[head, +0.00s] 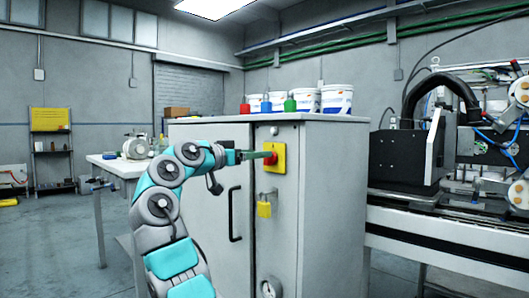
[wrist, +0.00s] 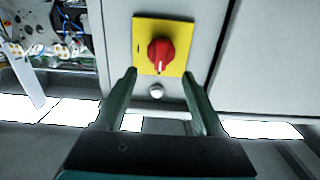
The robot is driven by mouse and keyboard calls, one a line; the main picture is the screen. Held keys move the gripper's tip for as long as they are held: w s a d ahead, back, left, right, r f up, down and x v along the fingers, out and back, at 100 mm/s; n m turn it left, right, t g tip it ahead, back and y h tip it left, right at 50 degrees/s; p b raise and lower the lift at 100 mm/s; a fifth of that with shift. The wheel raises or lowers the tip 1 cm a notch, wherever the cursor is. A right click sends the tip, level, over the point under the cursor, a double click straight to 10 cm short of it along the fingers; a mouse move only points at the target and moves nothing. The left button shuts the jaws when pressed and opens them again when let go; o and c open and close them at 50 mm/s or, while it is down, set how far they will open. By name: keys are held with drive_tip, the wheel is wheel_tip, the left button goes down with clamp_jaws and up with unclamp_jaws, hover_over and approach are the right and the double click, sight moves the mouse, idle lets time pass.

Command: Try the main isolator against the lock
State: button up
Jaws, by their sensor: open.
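The main isolator is a red rotary knob (head: 271,159) on a yellow plate (head: 280,150) on the grey cabinet's front. In the wrist view the red knob (wrist: 161,56) carries a white mark, and its yellow plate (wrist: 176,28) shows fully. A yellow padlock (head: 264,210) hangs from a hasp below the plate; it is outside the wrist view. My gripper (head: 262,156) is at the knob from the left. In the wrist view my gripper (wrist: 160,73) is open, its fingertips apart on either side of the knob's line. Contact with the knob cannot be told.
Small coloured padlocks and white tubs (head: 337,99) stand on top. A labelling machine (head: 450,150) stands at right, a white bench (head: 125,167) behind at left.

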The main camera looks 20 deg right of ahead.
sight(269, 158)
drive_tip(key=x, duration=0.4)
drive_tip(key=shift+c, duration=0.4)
clamp_jaws()
